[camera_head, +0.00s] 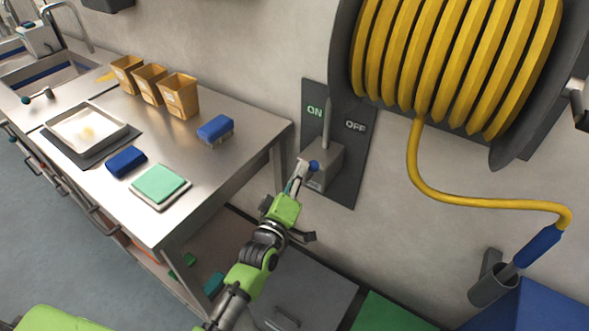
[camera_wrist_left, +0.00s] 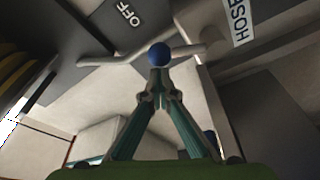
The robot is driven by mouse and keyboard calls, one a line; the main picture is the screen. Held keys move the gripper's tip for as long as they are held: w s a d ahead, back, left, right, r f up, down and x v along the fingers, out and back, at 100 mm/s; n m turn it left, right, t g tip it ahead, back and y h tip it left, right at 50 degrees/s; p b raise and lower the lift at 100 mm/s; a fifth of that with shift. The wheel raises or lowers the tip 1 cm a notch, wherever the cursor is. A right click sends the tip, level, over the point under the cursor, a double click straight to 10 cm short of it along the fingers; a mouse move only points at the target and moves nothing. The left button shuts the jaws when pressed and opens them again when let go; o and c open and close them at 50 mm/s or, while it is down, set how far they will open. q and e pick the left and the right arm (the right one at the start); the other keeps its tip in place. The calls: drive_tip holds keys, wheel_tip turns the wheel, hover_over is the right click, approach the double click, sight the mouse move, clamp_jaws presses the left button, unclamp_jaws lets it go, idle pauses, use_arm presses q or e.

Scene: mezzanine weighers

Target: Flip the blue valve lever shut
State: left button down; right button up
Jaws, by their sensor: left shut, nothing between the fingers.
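In the left wrist view the blue knob (camera_wrist_left: 160,54) sits just beyond the tips of my left gripper (camera_wrist_left: 160,78). Its fingers are shut with nothing between them. Whether the tips touch the knob I cannot tell. My right gripper is not in view.
A yellow hose reel (camera_head: 450,60) hangs on the wall above right, its hose running to a blue nozzle (camera_head: 537,246) in a holder (camera_head: 493,287). A steel bench (camera_head: 225,165) at left carries bins, a tray and coloured blocks.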

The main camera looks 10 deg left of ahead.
use_arm(q)
drive_tip(key=shift+s+d+f+m+h+b, duration=0.2)
drive_tip(key=shift+d+m, duration=0.2)
drive_tip(key=shift+m, duration=0.25)
drive_tip(key=shift+s+d+f+m+h+b, duration=0.1)
drive_tip(key=shift+d+m+h+b, duration=0.2)
drive_tip(key=shift+m, duration=0.35)
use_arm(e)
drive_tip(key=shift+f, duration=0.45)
use_arm(q)
drive_tip(key=shift+r, duration=0.15)
